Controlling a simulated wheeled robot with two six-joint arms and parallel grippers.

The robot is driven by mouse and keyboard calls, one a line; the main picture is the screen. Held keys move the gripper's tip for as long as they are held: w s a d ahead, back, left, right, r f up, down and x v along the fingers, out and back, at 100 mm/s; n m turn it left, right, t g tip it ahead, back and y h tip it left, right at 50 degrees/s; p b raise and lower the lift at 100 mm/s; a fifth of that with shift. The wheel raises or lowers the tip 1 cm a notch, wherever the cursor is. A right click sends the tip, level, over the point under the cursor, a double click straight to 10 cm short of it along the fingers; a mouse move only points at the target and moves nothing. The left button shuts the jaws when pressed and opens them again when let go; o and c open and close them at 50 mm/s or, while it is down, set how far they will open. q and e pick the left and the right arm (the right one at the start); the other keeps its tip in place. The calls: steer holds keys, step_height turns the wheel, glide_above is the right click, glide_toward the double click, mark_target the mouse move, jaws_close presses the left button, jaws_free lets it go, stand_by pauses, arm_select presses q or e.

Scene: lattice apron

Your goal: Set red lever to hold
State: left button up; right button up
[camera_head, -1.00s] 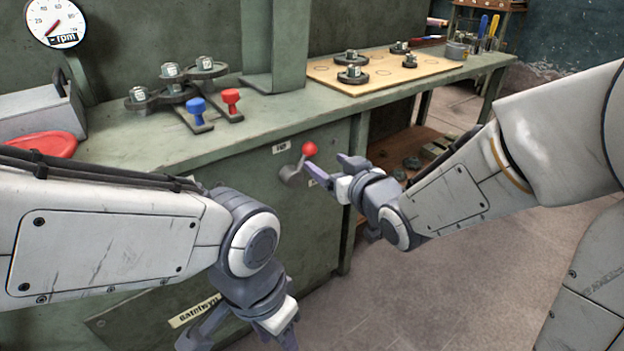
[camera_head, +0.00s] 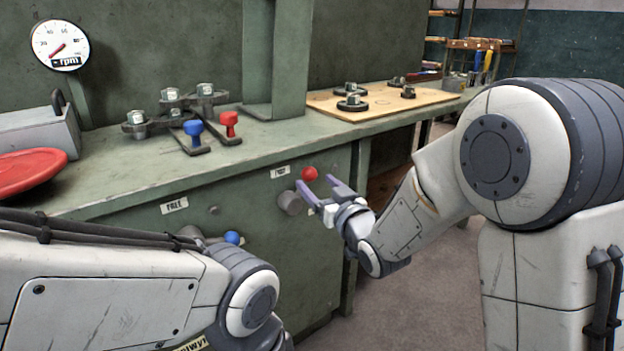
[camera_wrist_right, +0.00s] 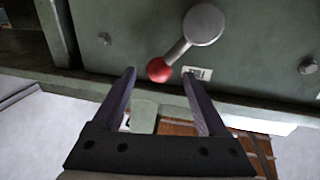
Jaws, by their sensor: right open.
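The red lever's round knob (camera_head: 309,173) sticks out from the green bench front, joined to a grey hub (camera_head: 291,202). A small white label (camera_head: 280,171) sits at its upper left; its word is too small to read surely. My right gripper (camera_head: 317,184) is open just in front of the knob. In the right wrist view, the red knob (camera_wrist_right: 159,69) appears between the two open fingertips (camera_wrist_right: 158,75), with no visible contact. The lever's arm runs up right to the hub (camera_wrist_right: 203,24). My left gripper is out of view below the head picture; only its arm shows.
A blue-knobbed lever (camera_head: 232,238) is lower left on the bench front, partly behind my left arm, below a white label (camera_head: 174,206). Red (camera_head: 229,122) and blue (camera_head: 193,130) handled pieces stand on the bench top. A dial (camera_head: 60,44) hangs at upper left.

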mark_target(312, 179)
steer(key=shift+x, duration=1.55)
steer(key=shift+c, duration=0.3)
jaws_close()
